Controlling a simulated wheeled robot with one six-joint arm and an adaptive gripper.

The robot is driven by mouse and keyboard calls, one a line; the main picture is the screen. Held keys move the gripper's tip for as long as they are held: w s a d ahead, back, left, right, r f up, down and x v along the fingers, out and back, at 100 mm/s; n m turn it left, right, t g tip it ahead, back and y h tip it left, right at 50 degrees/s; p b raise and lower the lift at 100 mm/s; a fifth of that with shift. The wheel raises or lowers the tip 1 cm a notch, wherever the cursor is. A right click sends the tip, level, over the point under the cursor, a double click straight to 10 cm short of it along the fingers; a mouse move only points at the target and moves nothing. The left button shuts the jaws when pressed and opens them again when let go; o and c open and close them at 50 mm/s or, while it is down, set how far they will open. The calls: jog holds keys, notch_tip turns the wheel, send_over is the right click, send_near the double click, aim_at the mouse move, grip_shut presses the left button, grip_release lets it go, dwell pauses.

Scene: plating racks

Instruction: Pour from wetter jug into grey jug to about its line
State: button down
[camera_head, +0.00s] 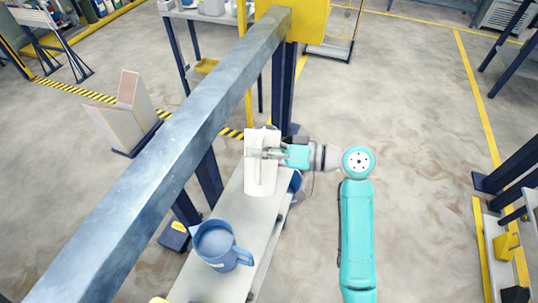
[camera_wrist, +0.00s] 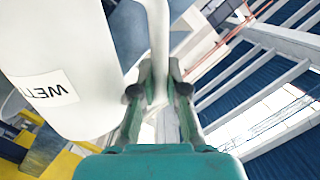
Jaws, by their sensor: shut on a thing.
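The white wetter jug (camera_head: 261,183) is above the pale bench in the head view. In the wrist view, its side (camera_wrist: 75,115) fills the left and carries a label with the letters "WETT". My gripper (camera_head: 268,153) is shut on the jug's handle, which runs between the fingers (camera_wrist: 158,88) in the wrist view. The jug's mouth and contents cannot be made out, nor its exact tilt. A blue jug (camera_head: 241,258) stands upright on the bench nearer the camera, with a grey-blue surface inside. No line on it is visible. No plainly grey jug shows.
A thick grey beam (camera_head: 165,150) crosses above and left of the bench (camera_head: 233,207). A blue object (camera_head: 295,183) is partly hidden beside the white jug. A cream box-like stand (camera_head: 130,110) is at the left. The floor to the right is mostly clear.

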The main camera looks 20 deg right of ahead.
jog(key=shift+w+r, duration=0.1)
dwell(0.5)
jog(key=shift+w+r+m, duration=0.15)
jog(key=shift+m, duration=0.25)
jog(key=shift+d, duration=0.1)
dwell(0.8)
jog(key=shift+w+r+m, duration=0.15)
jog(key=shift+w+m, duration=0.1)
jog(key=shift+m, duration=0.05)
jog(key=shift+d, duration=0.1)
dwell(0.9)
jog(key=shift+w+r+m+g, duration=0.3)
jog(key=shift+m, duration=0.1)
jog(key=shift+d, duration=0.1)
dwell(1.0)
